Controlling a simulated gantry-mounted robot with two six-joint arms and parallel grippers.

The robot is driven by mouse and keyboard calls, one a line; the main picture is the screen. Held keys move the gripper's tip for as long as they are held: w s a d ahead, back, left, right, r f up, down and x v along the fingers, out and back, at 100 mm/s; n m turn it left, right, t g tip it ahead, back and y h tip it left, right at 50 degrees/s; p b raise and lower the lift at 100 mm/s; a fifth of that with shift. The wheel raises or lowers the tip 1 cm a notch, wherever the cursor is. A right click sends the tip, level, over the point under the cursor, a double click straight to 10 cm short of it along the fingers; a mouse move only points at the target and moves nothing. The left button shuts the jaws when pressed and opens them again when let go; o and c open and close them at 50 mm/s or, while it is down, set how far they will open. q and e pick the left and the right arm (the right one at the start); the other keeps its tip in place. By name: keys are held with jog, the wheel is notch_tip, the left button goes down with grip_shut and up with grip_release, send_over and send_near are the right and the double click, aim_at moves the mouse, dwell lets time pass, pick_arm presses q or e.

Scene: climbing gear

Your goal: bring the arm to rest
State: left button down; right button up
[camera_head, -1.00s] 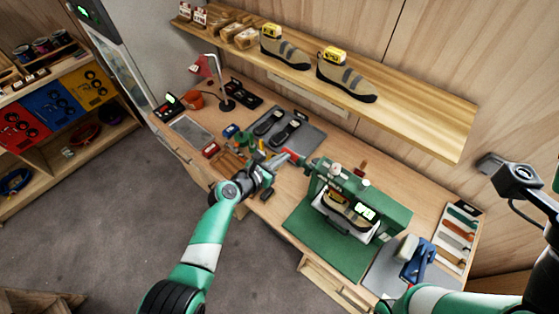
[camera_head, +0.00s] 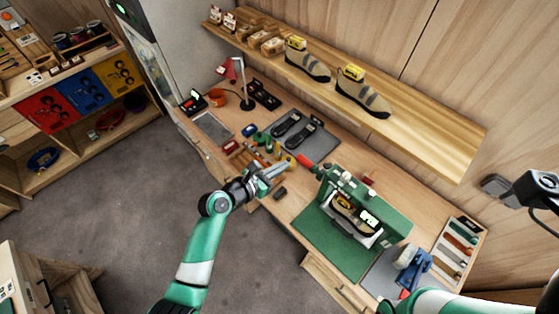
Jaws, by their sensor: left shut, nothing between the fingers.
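My left arm comes up from the bottom of the head view. Its gripper (camera_head: 277,171) is shut and empty. It reaches over the front part of the workbench (camera_head: 295,212), beside the row of small hand tools (camera_head: 263,150) and left of the green press (camera_head: 388,212). I cannot tell its exact height above the bench.
A beige shoe (camera_head: 350,215) sits in the press, above a green mat (camera_head: 335,245). A grey tray (camera_head: 318,145) holds two dark soles. A blue tool (camera_head: 416,268) stands near my right arm. Grey floor (camera_head: 120,215) is free to the left. A shelf (camera_head: 440,135) overhangs the bench.

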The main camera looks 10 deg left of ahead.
pick_arm(q)
jog(key=shift+s+a+r, duration=0.25)
jog(key=shift+r, duration=0.2)
